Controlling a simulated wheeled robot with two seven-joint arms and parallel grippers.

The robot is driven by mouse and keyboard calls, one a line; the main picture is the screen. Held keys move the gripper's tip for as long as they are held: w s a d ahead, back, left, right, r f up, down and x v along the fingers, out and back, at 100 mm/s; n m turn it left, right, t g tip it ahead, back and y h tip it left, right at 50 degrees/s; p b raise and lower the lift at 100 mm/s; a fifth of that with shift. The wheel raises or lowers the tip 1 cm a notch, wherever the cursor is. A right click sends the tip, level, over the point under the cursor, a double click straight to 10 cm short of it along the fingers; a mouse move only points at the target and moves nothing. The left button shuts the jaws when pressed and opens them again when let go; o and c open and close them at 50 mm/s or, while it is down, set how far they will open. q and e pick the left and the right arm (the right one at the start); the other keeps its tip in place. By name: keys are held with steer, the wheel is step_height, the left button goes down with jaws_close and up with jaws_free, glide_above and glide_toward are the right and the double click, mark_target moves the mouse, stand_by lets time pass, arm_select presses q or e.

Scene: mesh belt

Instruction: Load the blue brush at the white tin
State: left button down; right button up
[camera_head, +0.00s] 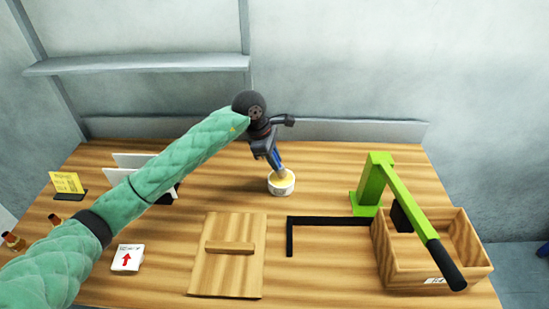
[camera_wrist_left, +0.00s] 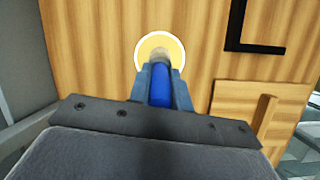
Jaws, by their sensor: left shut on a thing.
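The white tin (camera_head: 281,187) stands on the wooden table near its middle, with yellowish contents showing inside its white rim. It also shows in the left wrist view (camera_wrist_left: 143,52). My left gripper (camera_head: 272,152) is above the tin and shut on the blue brush (camera_wrist_left: 160,88). The brush points down, and its pale bristle end lies over the tin's opening in the left wrist view. I cannot tell for sure whether the bristles touch the contents. My right gripper is not in view.
A wooden board with a handle (camera_head: 228,275) lies in front of the tin. A black L-shaped bracket (camera_head: 335,221), a green lever press (camera_head: 370,185) and a wooden box (camera_head: 430,272) are to the right. A white card with a red arrow (camera_head: 128,258) and a yellow sign (camera_head: 67,183) are left.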

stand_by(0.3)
arm_select(q)
steer(key=shift+f+b, duration=0.45)
steer(key=shift+b, duration=0.1)
stand_by(0.7)
steer(key=shift+f+b, duration=0.15)
steer(key=shift+b, duration=0.45)
stand_by(2.7)
steer(key=shift+r, duration=3.6)
